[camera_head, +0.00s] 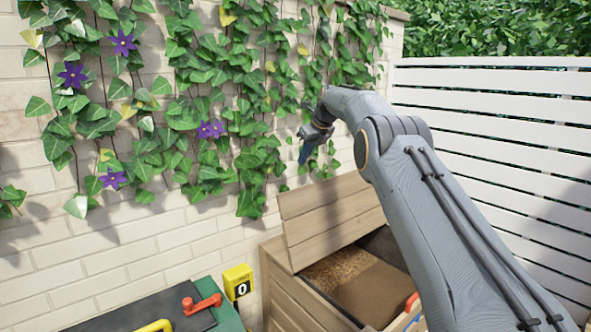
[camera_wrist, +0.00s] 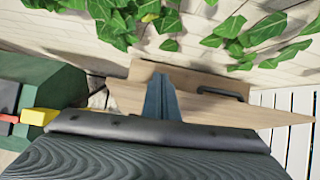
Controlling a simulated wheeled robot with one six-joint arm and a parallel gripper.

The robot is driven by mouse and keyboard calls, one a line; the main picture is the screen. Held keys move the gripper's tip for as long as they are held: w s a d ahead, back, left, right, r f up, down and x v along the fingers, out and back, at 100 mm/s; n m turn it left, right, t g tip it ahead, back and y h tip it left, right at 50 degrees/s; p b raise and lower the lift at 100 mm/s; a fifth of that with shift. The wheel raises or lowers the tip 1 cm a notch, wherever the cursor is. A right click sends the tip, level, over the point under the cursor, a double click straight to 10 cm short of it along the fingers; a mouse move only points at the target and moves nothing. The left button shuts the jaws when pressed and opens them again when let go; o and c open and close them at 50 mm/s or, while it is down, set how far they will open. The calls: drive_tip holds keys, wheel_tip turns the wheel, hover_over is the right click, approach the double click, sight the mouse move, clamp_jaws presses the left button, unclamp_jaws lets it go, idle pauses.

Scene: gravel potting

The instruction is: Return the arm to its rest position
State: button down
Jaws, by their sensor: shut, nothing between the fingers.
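My gripper (camera_head: 305,150) is raised in front of the ivy-covered wall in the head view, above the wooden box. Its blue fingers point down and are shut with nothing between them. In the wrist view the closed fingers (camera_wrist: 161,98) show in the middle, in front of the wooden lid. My arm reaches in from the lower right of the head view, bent at the elbow.
A wooden box (camera_head: 290,300) stands below with its lid (camera_head: 330,212) raised and brown material inside. A yellow device (camera_head: 238,281) marked 0 and a red handle (camera_head: 202,304) sit at lower left. Ivy (camera_head: 210,60) covers the brick wall; a white slatted fence (camera_head: 500,110) stands right.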

drive_tip(key=s+d+f+n+g+h+b, duration=0.1)
drive_tip(key=s+d+f+n, duration=0.3)
drive_tip(key=s, duration=1.4)
drive_tip(key=s+d+f+n+g+h+b, duration=0.1)
drive_tip(key=s+d+f+n+b, duration=0.1)
drive_tip(key=s+f+n, duration=0.8)
drive_tip(key=s+d+f+n+g+h+b, duration=0.1)
drive_tip(key=s+d+f+n, duration=0.4)
drive_tip(key=s+n, duration=0.9)
drive_tip(key=s+f, duration=0.2)
drive_tip(key=s, duration=1.2)
drive_tip(key=shift+s+d+g+h+b, duration=0.25)
drive_tip(key=shift+d+g+h+b, duration=0.05)
drive_tip(key=shift+d+g, duration=0.1)
